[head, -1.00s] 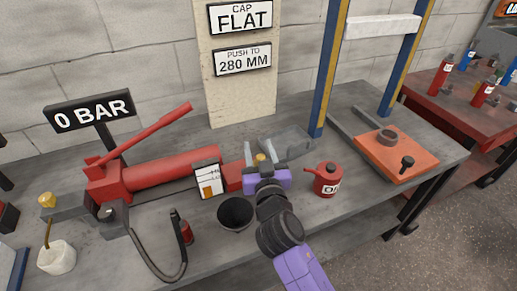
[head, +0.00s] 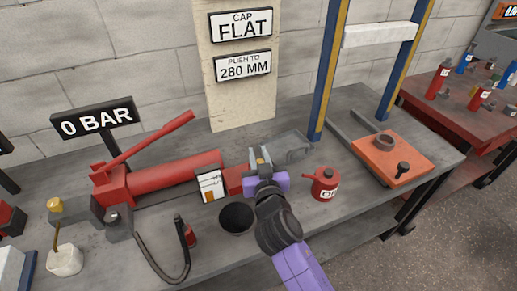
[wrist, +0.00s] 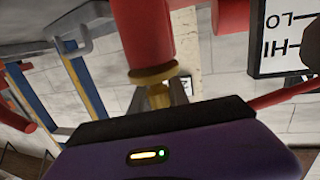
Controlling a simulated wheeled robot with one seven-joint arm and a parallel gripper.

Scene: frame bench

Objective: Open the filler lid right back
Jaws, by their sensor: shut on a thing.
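The brass filler lid (wrist: 153,75) is a round disc against the end of a red reservoir tube (wrist: 143,35), with a small knob (wrist: 160,97) on it. The wrist picture is upside down. The lid looks shut against the tube. My gripper (head: 260,158) has its two grey fingers closed on either side of the knob. In the wrist view, my gripper (wrist: 158,96) shows the knob between its fingers. In the head view, only a speck of brass shows between the fingers, and the rest of the lid is hidden.
A white LO/HI gauge plate (head: 210,185) stands left of my gripper. A dark funnel-like cup (head: 236,218) is in front, a red oil can (head: 322,184) to the right, and a grey tray (head: 292,147) behind. A red pump body and lever (head: 160,180) extend left.

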